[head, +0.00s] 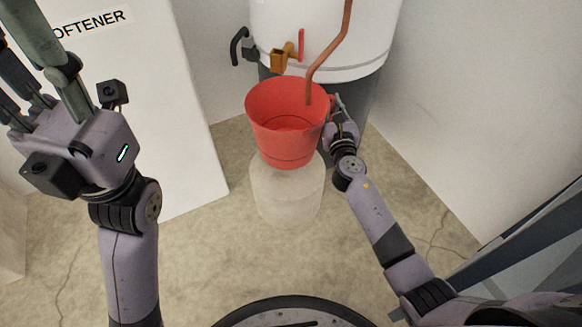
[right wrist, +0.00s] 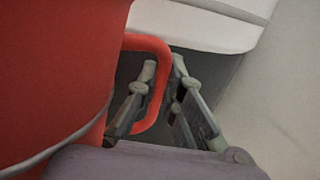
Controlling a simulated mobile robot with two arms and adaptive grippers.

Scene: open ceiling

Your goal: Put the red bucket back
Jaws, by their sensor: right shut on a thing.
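The red bucket (head: 286,135) is upright in the middle of the head view, under the copper pipe's lower end. Its side fills the left of the right wrist view (right wrist: 50,70). My right gripper (head: 337,108) is at the bucket's right side, shut on its red loop handle (right wrist: 160,52), which passes between the fingers in the wrist view. No contents are clear inside the bucket. A pale, see-through-looking cylinder (head: 287,195) stands on the floor below the bucket; whether they touch is unclear. My left gripper (head: 12,28) is raised at the upper left, its fingers apart and empty.
A white tank (head: 325,35) with a brass tap (head: 284,57) and copper pipe (head: 330,45) stands behind the bucket. A white softener cabinet (head: 180,110) is at left, a wall (head: 470,100) at right. The floor (head: 220,235) in front is clear.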

